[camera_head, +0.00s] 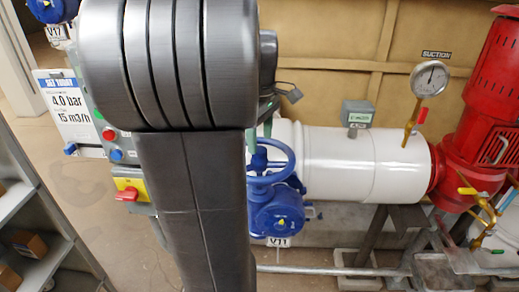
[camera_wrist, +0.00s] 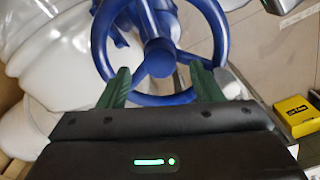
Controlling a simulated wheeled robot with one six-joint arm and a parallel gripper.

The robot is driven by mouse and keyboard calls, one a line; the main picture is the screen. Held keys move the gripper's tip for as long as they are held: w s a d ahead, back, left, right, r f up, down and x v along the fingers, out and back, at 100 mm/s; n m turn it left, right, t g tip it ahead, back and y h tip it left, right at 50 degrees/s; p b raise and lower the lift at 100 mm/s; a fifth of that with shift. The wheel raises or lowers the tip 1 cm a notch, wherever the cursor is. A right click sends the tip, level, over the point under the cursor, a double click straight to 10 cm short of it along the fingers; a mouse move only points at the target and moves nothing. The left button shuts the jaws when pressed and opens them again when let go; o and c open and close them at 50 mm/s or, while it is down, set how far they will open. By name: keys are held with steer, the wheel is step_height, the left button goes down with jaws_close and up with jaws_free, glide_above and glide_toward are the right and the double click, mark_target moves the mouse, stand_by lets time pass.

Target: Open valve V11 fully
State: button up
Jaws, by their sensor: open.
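The blue handwheel of valve V11 (camera_head: 270,163) sits on its blue gearbox (camera_head: 278,212), with the white tag "V11" (camera_head: 278,242) below. The wheel also fills the top of the wrist view (camera_wrist: 160,58), showing its hub, spokes and rim. My gripper (camera_wrist: 160,82) is open, its two green fingers apart at the near part of the rim, one on each side of the hub. I cannot tell whether they touch the rim. In the head view my arm hides the left part of the valve and most of my gripper. A small yellow mark (camera_head: 281,222) shows on the gearbox.
A white pipe (camera_head: 370,165) runs right to a red pump (camera_head: 475,150), with a pressure gauge (camera_head: 430,78) above. A control panel (camera_head: 75,110) with buttons and a sign reading 4.0 bar stands left. Shelves (camera_head: 30,210) stand at far left. Valve V17 (camera_head: 52,10) is at top left.

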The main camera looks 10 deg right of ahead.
mark_target(260, 150)
steer(key=shift+f, duration=2.05)
jaws_close()
jaws_free()
steer(key=shift+r, duration=0.1)
step_height(260, 150, up, 14)
steer(key=shift+p, duration=0.3)
stand_by(0.3)
